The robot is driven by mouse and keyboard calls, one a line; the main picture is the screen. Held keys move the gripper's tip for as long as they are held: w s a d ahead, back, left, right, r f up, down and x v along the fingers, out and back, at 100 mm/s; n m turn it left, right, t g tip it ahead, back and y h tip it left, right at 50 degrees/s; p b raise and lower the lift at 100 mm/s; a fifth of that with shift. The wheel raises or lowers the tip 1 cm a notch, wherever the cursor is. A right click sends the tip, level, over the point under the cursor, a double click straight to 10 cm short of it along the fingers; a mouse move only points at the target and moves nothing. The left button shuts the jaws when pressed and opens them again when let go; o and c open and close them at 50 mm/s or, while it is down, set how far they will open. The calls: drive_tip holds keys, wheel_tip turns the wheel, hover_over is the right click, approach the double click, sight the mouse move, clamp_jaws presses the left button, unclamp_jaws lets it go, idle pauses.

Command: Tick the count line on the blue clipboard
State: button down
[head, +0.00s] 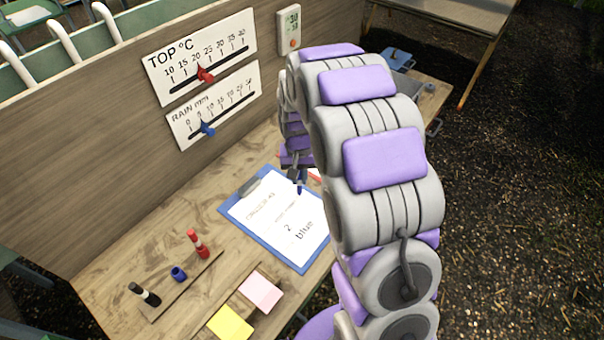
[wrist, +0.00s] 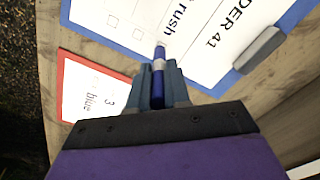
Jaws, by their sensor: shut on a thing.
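The blue clipboard (head: 240,207) lies on the wooden bench, with a metal clip at its upper left and a white printed sheet (head: 275,222) reading "2" and "blue". In the wrist view the clipboard (wrist: 207,88) shows part of its heading, the word "rush" and several small boxes (wrist: 113,20). My gripper (head: 297,172) is over the clipboard's upper right edge. It is shut on a blue marker (wrist: 158,88), also seen in the head view (head: 301,186). The marker's pale tip points at the sheet near "rush"; I cannot tell whether it touches.
A red-edged card (wrist: 92,92) reading "3 blue" lies beside the clipboard. A wooden rack (head: 185,285) holds a black marker (head: 145,294), a blue cap (head: 179,273) and a red marker (head: 198,244). Pink (head: 261,292) and yellow (head: 230,323) notes lie nearby. A panel with gauges (head: 200,65) stands behind.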

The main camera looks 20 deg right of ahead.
drive_tip(key=shift+a, duration=0.1)
drive_tip(key=shift+d, duration=0.65)
drive_tip(key=shift+a+f+p, duration=0.2)
drive_tip(key=shift+a+p, duration=0.2)
drive_tip(key=shift+a, duration=0.65)
drive_tip(key=shift+a, duration=0.15)
drive_tip(key=shift+a, duration=0.45)
drive_tip(key=shift+d, duration=0.9)
drive_tip(key=shift+d, duration=0.2)
drive_tip(key=shift+s+d+p, duration=0.1)
drive_tip(key=shift+p, duration=0.35)
drive_tip(key=shift+w+p, duration=0.65)
drive_tip(key=shift+p, duration=0.1)
idle(0.8)
